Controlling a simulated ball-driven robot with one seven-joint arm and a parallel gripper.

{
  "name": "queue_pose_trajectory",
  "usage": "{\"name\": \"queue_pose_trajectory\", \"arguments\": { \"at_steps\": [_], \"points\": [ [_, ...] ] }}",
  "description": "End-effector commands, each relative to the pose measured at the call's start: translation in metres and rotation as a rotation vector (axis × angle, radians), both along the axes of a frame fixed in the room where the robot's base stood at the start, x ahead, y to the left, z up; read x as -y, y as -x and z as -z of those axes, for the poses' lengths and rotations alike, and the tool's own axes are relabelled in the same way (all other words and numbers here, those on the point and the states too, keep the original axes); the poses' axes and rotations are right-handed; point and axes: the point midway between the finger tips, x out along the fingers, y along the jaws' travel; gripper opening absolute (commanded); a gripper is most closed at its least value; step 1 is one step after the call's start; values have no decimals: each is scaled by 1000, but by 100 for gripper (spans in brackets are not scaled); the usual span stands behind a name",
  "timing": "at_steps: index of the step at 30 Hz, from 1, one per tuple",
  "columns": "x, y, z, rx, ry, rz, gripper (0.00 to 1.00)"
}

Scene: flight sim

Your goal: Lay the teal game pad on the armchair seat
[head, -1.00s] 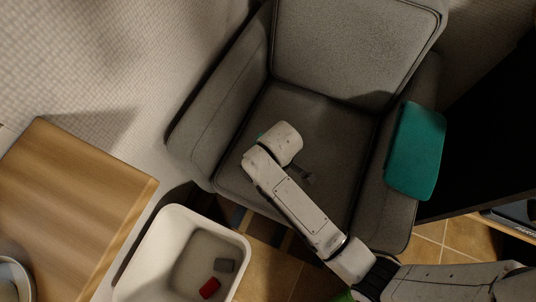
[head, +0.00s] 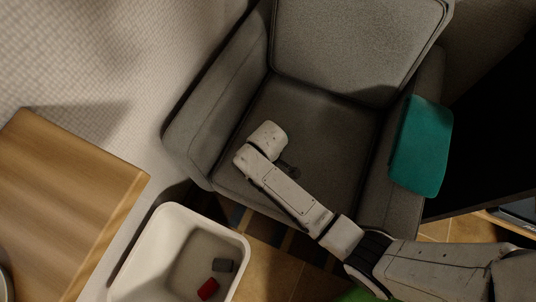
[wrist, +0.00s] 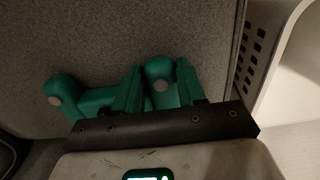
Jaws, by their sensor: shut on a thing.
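The teal game pad (wrist: 95,98) is in my gripper (wrist: 158,68) in the wrist view. The teal fingers are shut on it, and its two rounded ends with grey discs show beside and between them. The grey armchair seat (wrist: 130,35) fills the view behind it. In the head view my wrist hangs over the front left part of the armchair seat (head: 320,120) and hides the game pad and the fingers. I cannot tell whether the game pad touches the seat.
A teal cushion (head: 421,148) lies over the right armrest. A white bin (head: 150,262) with a red block (head: 208,289) and a grey block (head: 223,265) stands before the chair. A wooden table (head: 65,195) is at left. The seat's back and right are clear.

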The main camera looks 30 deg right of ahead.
Motion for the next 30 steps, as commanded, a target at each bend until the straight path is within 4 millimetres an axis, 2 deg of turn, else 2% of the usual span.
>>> {"name": "queue_pose_trajectory", "arguments": {
  "at_steps": [2,3,10,20,23,30],
  "points": [
    [0,0,2,1,1,0,2],
    [0,0,2,0,0,0,43],
    [0,0,2,0,0,0,65],
    [0,0,-4,1,-1,0,66],
    [0,0,-17,2,0,-1,66],
    [-1,0,-66,2,0,-1,66]
  ]
}}
